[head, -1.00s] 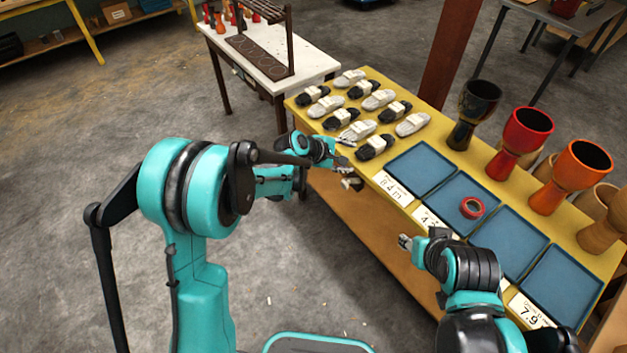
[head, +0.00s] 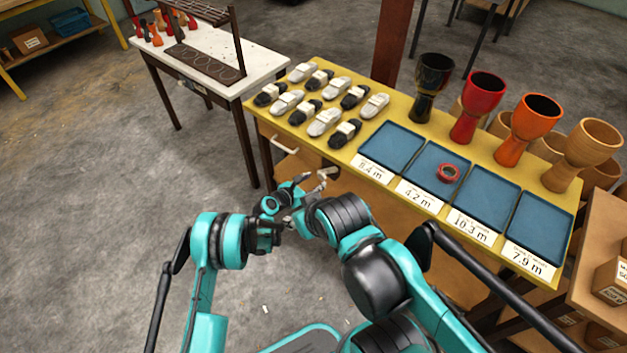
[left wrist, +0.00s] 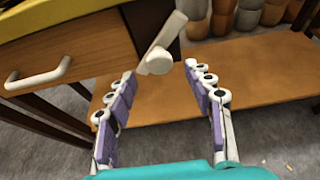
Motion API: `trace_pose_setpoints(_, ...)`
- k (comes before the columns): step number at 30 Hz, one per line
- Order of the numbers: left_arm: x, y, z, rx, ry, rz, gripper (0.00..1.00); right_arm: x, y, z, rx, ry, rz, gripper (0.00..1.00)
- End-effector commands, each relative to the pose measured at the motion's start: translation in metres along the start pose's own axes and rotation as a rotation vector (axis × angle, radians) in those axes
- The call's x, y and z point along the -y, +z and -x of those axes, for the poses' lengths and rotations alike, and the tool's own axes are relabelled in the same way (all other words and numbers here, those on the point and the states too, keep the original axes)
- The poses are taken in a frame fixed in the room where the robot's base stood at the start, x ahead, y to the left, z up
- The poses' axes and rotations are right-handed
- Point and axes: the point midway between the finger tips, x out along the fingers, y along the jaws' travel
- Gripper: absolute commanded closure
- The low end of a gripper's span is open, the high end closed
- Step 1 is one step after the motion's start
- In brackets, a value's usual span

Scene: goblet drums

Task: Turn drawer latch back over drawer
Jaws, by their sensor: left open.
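The wooden drawer (left wrist: 75,50) with its pale bar handle (left wrist: 45,77) fills the upper left of the left wrist view. The handle (head: 285,143) also shows in the head view, under the yellow table top. The cream latch (left wrist: 158,60) has a round pivot beside the drawer front's right edge, and its lever slants up and right, away from the drawer. My left gripper (left wrist: 165,97) is open and empty, its purple-padded fingers below and either side of the pivot. In the head view my left gripper (head: 303,184) is close to the latch (head: 324,176). My right gripper's fingers are not clear.
The yellow table (head: 262,122) bears several shoe-like items, blue trays (head: 391,147), a red tape roll (head: 448,173) and goblet drums (head: 526,130). A lower wooden shelf (left wrist: 255,75) lies behind the gripper. A white table (head: 215,65) stands at the left. Floor between is clear.

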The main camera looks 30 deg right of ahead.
Motion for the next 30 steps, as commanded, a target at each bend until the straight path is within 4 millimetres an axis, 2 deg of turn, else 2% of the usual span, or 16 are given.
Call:
trace_pose_setpoints(3, 0.001, -0.003, -0.021, -0.001, -0.002, -0.001, 0.48, 0.0, 0.006, -0.008, 0.0, 0.0, 0.0, 0.6)
trace_pose_setpoints(7, 0.0, -0.002, -0.035, 0.0, 0.0, -0.001, 0.48, 0.0, 0.009, -0.012, 0.0, 0.0, 0.0, 0.6)
trace_pose_setpoints(18, -0.001, 0.0, -0.042, -0.001, 0.001, -0.001, 0.48, 0.0, 0.009, -0.013, 0.0, 0.0, 0.0, 0.6)
trace_pose_setpoints(24, -0.001, 0.0, -0.041, -0.001, 0.001, -0.001, 0.97, 0.0, 0.009, -0.013, 0.0, 0.0, 0.0, 0.6)
trace_pose_setpoints(30, -0.001, 0.0, -0.041, -0.001, 0.002, -0.006, 0.97, 0.0, 0.009, -0.013, 0.0, 0.0, 0.0, 0.6)
